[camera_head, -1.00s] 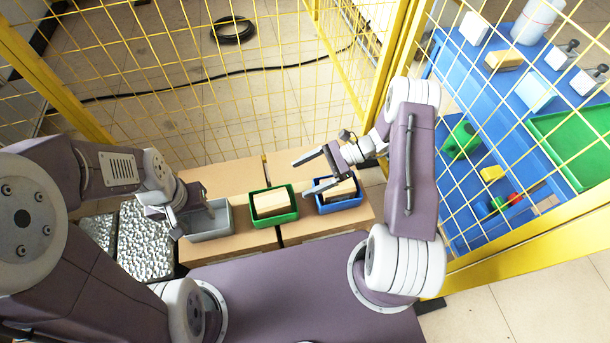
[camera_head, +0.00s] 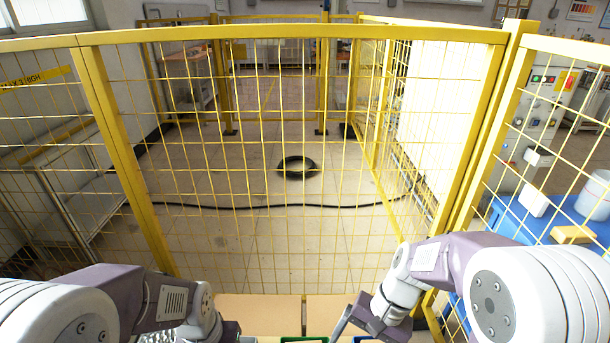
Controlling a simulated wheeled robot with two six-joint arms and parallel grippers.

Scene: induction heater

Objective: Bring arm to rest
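My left arm comes in from the lower left, and its gripper (camera_head: 229,331) is at the bottom edge, mostly cut off. I cannot see its fingers well enough to tell whether it is open. My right arm comes in from the lower right, bent at the elbow. Its gripper (camera_head: 347,322) points down and left at the bottom edge. One dark finger shows, its tip is cut off by the frame, and I cannot tell its opening.
Cardboard boxes (camera_head: 258,312) lie between the arms. Only the rim of a green bin (camera_head: 303,339) shows below. A yellow mesh fence (camera_head: 290,33) stands ahead. Beyond it are a black ring (camera_head: 296,160) and a cable on the floor. A blue table (camera_head: 512,222) is at right.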

